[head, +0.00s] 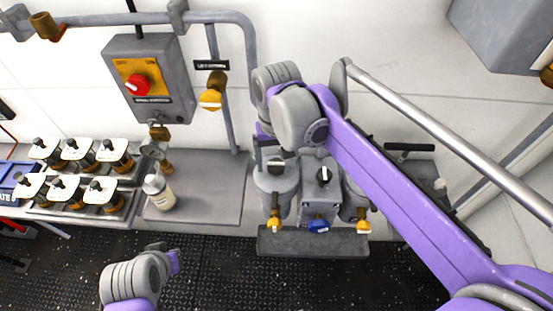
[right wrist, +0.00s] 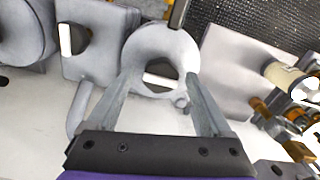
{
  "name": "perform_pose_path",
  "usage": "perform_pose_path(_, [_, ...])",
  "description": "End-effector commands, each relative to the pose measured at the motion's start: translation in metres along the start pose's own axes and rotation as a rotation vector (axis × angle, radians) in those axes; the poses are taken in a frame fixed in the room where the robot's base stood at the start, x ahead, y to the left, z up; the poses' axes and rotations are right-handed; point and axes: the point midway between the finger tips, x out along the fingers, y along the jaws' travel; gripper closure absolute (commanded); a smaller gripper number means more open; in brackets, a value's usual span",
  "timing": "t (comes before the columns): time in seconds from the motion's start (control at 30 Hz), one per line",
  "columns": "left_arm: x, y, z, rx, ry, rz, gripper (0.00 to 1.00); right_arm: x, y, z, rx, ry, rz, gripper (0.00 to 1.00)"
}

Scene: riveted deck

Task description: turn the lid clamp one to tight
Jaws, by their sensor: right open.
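A grey pot-like unit stands low on the wall, with two round housings and a square middle body. The left round housing (head: 273,184) carries a dark clamp knob (head: 276,167) on its lid. The square body has a similar knob (head: 323,175). I cannot read which is clamp one. My right gripper (head: 268,148) is just above the left housing. In the right wrist view the gripper (right wrist: 160,85) is open, its fingers on either side of the round lid (right wrist: 155,45) and its knob (right wrist: 160,75), which has a white bar. Contact cannot be told.
A grey switch box (head: 150,80) with a red knob hangs above. Yellow and blue valve handles (head: 318,226) sit below the unit.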

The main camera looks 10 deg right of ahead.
Motion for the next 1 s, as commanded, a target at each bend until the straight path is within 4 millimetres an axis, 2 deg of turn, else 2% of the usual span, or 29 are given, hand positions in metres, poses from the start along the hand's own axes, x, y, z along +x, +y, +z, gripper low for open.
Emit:
perform_pose_path(0.13, [0.000, 0.000, 0.000, 0.000, 0.000, 0.000, 1.00, -0.004, 0.000, 0.000, 0.000, 0.000, 0.000, 0.16])
perform_pose_path(0.23, [-0.001, 0.000, -0.001, 0.000, 0.001, 0.000, 1.00, -0.015, 0.000, 0.000, -0.001, 0.000, 0.000, 0.16])
perform_pose_path(0.5, [-0.005, 0.000, -0.005, 0.000, 0.005, 0.000, 1.00, -0.070, 0.000, 0.000, -0.001, 0.000, 0.000, 0.16])
perform_pose_path(0.7, [-0.006, 0.000, -0.008, 0.000, 0.007, 0.000, 1.00, -0.100, 0.000, 0.000, 0.000, 0.000, 0.000, 0.16])
perform_pose_path(1.0, [-0.007, 0.000, -0.008, 0.000, 0.008, 0.000, 1.00, -0.108, 0.000, 0.000, 0.000, 0.000, 0.000, 0.16])
